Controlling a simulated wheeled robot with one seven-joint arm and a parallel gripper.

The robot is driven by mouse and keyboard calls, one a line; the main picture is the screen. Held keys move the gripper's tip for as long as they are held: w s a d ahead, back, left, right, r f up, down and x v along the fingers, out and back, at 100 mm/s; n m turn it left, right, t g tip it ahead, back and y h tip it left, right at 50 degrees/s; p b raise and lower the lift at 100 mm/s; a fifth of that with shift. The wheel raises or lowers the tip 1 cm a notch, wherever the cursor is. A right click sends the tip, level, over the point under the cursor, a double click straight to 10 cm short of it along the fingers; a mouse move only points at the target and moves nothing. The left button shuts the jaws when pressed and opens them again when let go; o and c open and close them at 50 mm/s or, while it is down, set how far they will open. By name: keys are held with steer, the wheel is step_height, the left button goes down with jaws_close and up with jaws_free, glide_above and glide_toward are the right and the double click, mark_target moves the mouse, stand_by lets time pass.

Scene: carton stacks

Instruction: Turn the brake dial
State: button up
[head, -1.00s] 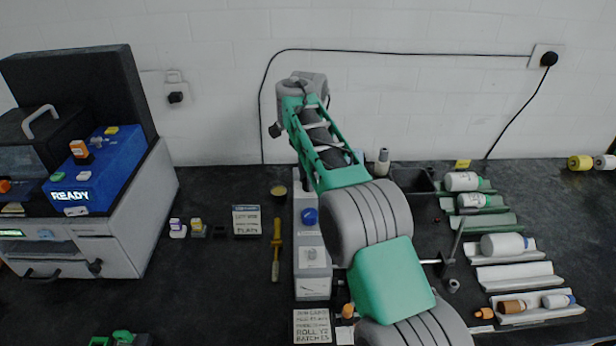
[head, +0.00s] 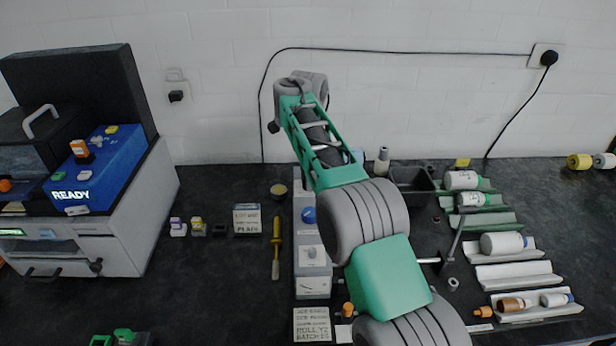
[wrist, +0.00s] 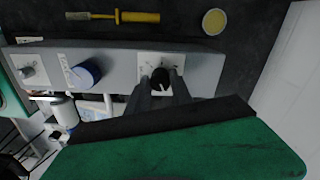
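A black dial (wrist: 160,79) with a white pointer mark sits on a pale square plate at one end of a long grey control box (wrist: 116,66). My gripper (wrist: 161,84) points at this dial, with one dark finger on each side of it. The fingers look apart, and I cannot tell whether they touch the dial. A blue knob (wrist: 84,74) and a small grey knob (wrist: 28,72) sit farther left on the same box. In the head view the box (head: 312,268) and blue knob (head: 309,215) show, but the black dial and gripper fingers are not visible there.
A yellow-handled tool (head: 276,250) and a round yellow-topped tin (head: 278,190) lie beside the box. Racks with bottles (head: 502,243) stand at the right. A machine with a blue READY panel (head: 95,185) stands at the left. The wall is close behind.

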steer(key=o, duration=0.4)
step_height(320, 180, up, 8)
steer(key=p, duration=0.6)
steer(key=shift+p, duration=0.3)
steer(key=shift+f, duration=0.1)
